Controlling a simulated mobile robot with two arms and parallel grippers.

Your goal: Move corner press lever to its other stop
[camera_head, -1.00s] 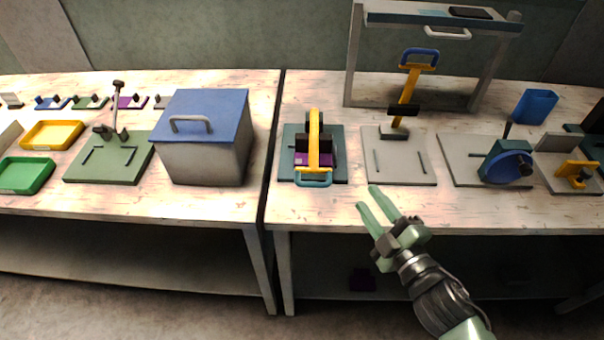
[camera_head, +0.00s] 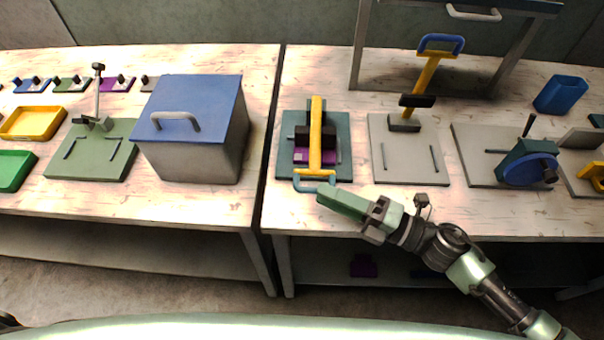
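A press on a teal base (camera_head: 285,160) stands at the front of the right table. Its yellow lever (camera_head: 316,135) lies forward, with a light-blue handle (camera_head: 300,186) near the table's front edge. A second press, on a grey base (camera_head: 408,170), has its yellow lever (camera_head: 428,75) tilted up and back, with a blue handle (camera_head: 441,40). No label shows which one is the corner press. My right gripper (camera_head: 322,196) is at the right end of the light-blue handle, touching or very close. Its fingers overlap in this view, so their gap is hidden. My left gripper is not in view.
A grey box with a blue lid (camera_head: 195,95) stands left of the table gap. A grey-levered fixture (camera_head: 97,150) is further left. A device with a blue disc (camera_head: 528,170) and a blue cup (camera_head: 561,94) are at the right. A raised shelf (camera_head: 364,45) stands behind the second press.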

